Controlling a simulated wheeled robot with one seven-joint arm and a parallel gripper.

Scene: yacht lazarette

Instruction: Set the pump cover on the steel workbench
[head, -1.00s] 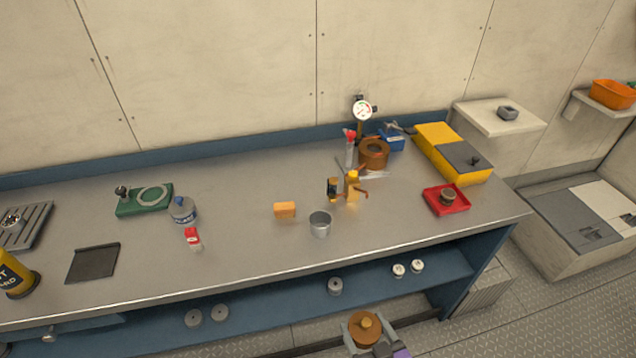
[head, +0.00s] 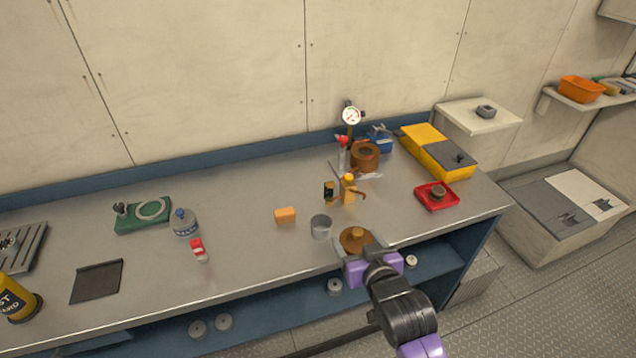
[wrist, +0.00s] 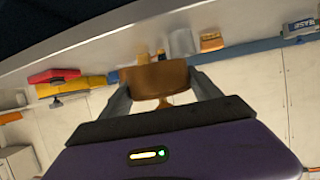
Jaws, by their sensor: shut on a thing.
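The pump cover, a round bronze disc with a raised knob (head: 353,238), is held between the fingers of my gripper (head: 356,243). My gripper is shut on its sides. In the head view it appears over the front edge of the steel workbench (head: 245,190), right of the metal cup; whether it touches the top is unclear. In the wrist view the cover (wrist: 155,78) fills the gap between the fingertips (wrist: 158,84). The knob sticks out from it there.
A metal cup (head: 321,228) stands close left of the cover. An orange block (head: 285,215), a small brass fitting (head: 348,188) and a bronze ring-shaped body (head: 365,157) stand farther back. A red tray (head: 437,197) is to the right.

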